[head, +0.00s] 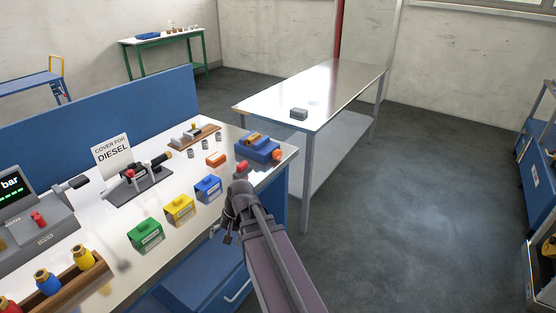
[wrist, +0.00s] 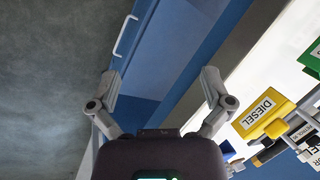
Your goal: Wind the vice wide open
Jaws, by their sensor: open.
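The vice appears to be the blue block-shaped device (head: 262,152) at the right end of the white bench top in the head view. It has an orange-brown piece on top and red-orange parts at its right end and front. Its jaw gap is too small to tell. My gripper (head: 222,235) is in front of the bench edge, nearer the camera than the vice and apart from it. In the wrist view my gripper (wrist: 159,85) has its two fingers spread wide with nothing between them. The vice cannot be made out in the wrist view.
Green (head: 146,233), yellow (head: 180,210) and blue (head: 208,189) labelled boxes line the bench's front edge. A steel table (head: 335,85) bears a small grey block (head: 299,113). Open floor lies right.

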